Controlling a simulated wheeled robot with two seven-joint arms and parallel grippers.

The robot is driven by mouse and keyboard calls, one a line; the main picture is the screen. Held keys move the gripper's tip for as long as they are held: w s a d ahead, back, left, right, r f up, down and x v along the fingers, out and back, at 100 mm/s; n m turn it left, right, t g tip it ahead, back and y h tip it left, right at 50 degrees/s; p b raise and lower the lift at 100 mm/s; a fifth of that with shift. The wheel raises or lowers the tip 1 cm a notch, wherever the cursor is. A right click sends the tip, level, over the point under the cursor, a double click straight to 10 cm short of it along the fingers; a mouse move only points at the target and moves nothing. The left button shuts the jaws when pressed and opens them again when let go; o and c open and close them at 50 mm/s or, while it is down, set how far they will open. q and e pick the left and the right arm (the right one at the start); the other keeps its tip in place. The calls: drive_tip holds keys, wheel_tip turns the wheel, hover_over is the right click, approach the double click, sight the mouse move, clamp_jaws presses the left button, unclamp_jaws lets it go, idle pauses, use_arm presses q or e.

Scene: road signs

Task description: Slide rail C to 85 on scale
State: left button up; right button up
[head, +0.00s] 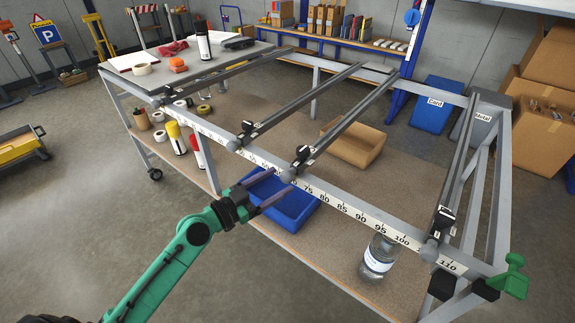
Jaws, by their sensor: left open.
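A white scale strip (342,208) with black numbers runs along the front beam of the metal frame, and 75 to 110 are readable. Several dark rails cross the frame. The third from the left, which I take for rail C (345,120), has its front clamp (301,156) and round grey end just left of the 75 mark; no letter is readable. My left gripper (281,183) is open, its two fingers pointing at this rail's front end. I cannot tell whether they touch it.
Another rail (300,103) lies to the left and one (457,160) to the right near 110. The beam between 75 and 100 is clear. Below are a blue bin (290,208), a cardboard box (353,145) and a clear jar (378,256).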

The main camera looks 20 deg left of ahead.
sight(287, 181)
use_arm(q)
drive_tip(key=p+x, duration=0.1)
drive_tip(key=x, duration=0.2)
drive_tip(key=shift+w+d+r, duration=0.1)
drive_tip(key=shift+w+r, duration=0.05)
drive_tip(key=shift+w, duration=0.1)
drive_tip(key=shift+w+d+f, duration=0.25)
drive_tip(key=shift+w+d, duration=0.05)
drive_tip(key=shift+w, duration=0.05)
use_arm(e)
drive_tip(key=shift+r, duration=0.95)
use_arm(q)
drive_tip(key=shift+s, duration=0.1)
drive_tip(key=shift+c, duration=0.3)
